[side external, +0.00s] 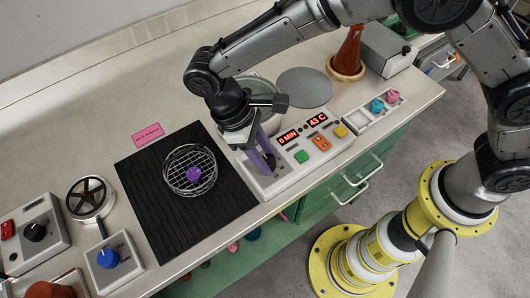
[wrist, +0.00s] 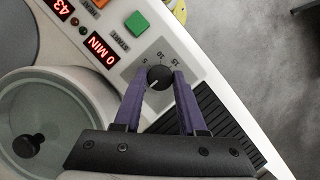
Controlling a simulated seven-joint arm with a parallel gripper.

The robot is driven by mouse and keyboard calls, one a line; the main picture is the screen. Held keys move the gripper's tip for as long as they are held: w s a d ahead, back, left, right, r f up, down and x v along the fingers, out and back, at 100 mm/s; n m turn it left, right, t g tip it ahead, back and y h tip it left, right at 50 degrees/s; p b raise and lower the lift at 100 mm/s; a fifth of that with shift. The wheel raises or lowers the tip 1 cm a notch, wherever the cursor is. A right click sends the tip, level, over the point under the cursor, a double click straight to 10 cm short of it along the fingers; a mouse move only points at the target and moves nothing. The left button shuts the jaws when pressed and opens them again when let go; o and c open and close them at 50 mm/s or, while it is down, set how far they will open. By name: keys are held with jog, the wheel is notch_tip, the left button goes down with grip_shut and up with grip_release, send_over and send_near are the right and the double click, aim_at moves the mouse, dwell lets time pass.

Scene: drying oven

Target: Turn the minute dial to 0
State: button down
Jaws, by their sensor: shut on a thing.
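The minute dial (wrist: 159,77) is a black round knob with a white pointer mark on the oven's pale panel. Numbers including 5, 10 and 15 are printed around it. My gripper (wrist: 160,82) is shut on the dial, with one purple finger on each side of it. In the side external view my gripper (side external: 262,160) points down at the left end of the panel, and its fingers partly hide the dial. The red display (wrist: 103,52) reads "0 MIN", and it reads the same in the side external view (side external: 287,138).
A second display (side external: 318,120) reads "43 C". Green (side external: 301,157), orange (side external: 321,143) and yellow (side external: 341,131) buttons sit along the panel. The glass oven chamber (wrist: 50,125) stands close beside my gripper. A black ribbed mat (side external: 150,215) holds a wire basket with a purple item.

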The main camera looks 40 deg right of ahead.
jog(key=shift+n, duration=0.3)
jog(key=shift+c, duration=2.4)
grip_release()
jog(key=v, duration=1.3)
jog(key=shift+r, duration=0.45)
jog(key=shift+s+a, duration=0.1)
jog(key=shift+a, duration=0.05)
